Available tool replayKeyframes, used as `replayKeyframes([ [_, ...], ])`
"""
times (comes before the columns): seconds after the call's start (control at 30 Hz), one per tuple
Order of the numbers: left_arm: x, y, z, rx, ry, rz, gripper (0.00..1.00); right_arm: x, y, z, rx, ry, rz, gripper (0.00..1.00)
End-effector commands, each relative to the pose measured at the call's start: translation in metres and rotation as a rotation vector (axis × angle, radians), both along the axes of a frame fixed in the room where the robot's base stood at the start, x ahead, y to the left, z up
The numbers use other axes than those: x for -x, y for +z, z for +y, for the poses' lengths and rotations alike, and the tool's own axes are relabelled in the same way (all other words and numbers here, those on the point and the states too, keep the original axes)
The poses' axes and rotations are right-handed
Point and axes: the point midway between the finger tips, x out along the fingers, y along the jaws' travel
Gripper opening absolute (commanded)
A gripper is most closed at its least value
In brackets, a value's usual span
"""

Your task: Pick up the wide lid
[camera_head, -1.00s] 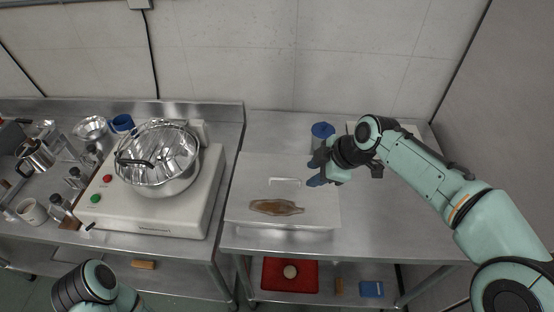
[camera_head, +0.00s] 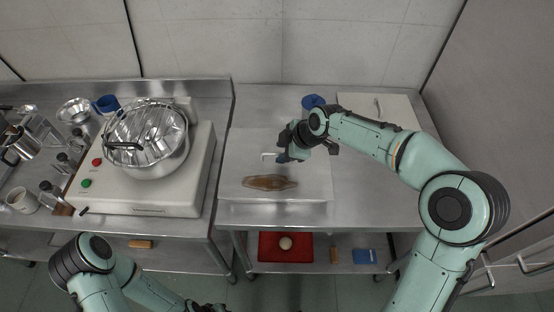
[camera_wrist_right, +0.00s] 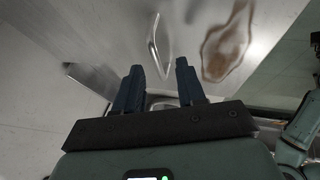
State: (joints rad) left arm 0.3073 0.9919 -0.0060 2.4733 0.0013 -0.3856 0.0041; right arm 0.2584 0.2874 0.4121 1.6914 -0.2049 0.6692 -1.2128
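A wide, flat pale lid (camera_head: 310,184) with a raised metal handle (camera_head: 268,154) lies on the right steel table. A brown, leaf-shaped patch or piece (camera_head: 269,182) is on its front part. My right gripper (camera_head: 284,157) is just right of the handle, above the lid. In the right wrist view, its two dark fingers (camera_wrist_right: 160,70) are apart with nothing between them, and the handle (camera_wrist_right: 154,46) shows beyond them. Contact with the handle is not visible. My left arm is at the lower left of the head view; its gripper (camera_head: 207,306) is mostly cut off.
A second pale panel (camera_head: 390,104) with a handle lies at the back right. A blue-topped container (camera_head: 312,102) stands behind my right gripper. A red tray (camera_head: 270,246) is on the lower shelf.

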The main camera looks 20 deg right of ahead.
Motion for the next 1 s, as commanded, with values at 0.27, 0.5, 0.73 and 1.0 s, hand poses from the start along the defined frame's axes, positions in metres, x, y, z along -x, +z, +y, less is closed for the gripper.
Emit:
replayKeyframes([
  [0.27, -0.003, 0.004, 0.000, 0.000, 0.000, -0.004, 0.43, -0.012, -0.022, 0.010, 0.001, 0.000, -0.001, 0.40],
  [0.5, -0.003, 0.004, 0.000, 0.000, 0.000, -0.003, 0.43, -0.012, -0.022, 0.009, 0.001, 0.000, -0.001, 0.23],
  [0.73, -0.003, 0.004, 0.000, 0.000, 0.000, -0.003, 0.43, -0.012, -0.021, 0.010, 0.000, -0.001, -0.004, 0.00],
  [1.0, -0.003, 0.004, 0.000, 0.000, 0.000, -0.003, 0.43, -0.012, -0.018, 0.010, -0.001, -0.001, -0.004, 0.00],
])
